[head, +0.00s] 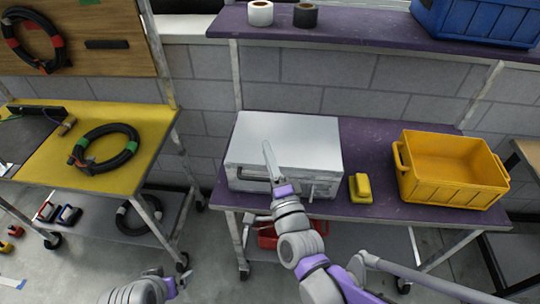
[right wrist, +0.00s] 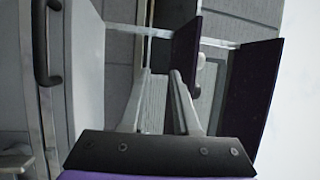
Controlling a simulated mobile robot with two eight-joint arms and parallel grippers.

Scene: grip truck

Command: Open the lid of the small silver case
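The small silver case (head: 290,140) sits on the purple shelf of the cart, and its pale top lies flat and closed. A dark handle is on its front, and the handle also shows at the upper left of the right wrist view (right wrist: 42,50). My right gripper (head: 268,150) is in front of the case and overlaps its front and top in the head view; contact cannot be told. In the right wrist view its fingers (right wrist: 160,75) are apart with nothing between them. My left gripper (head: 178,286) is low at the bottom edge, over the floor, and its fingers are unclear.
A yellow block-like object (head: 360,188) lies right of the case, and a yellow bin (head: 450,165) stands beyond it. The upper shelf (head: 370,30) holds tape rolls and a blue crate (head: 480,20). A yellow cart shelf (head: 130,170) with a coiled cable is at left.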

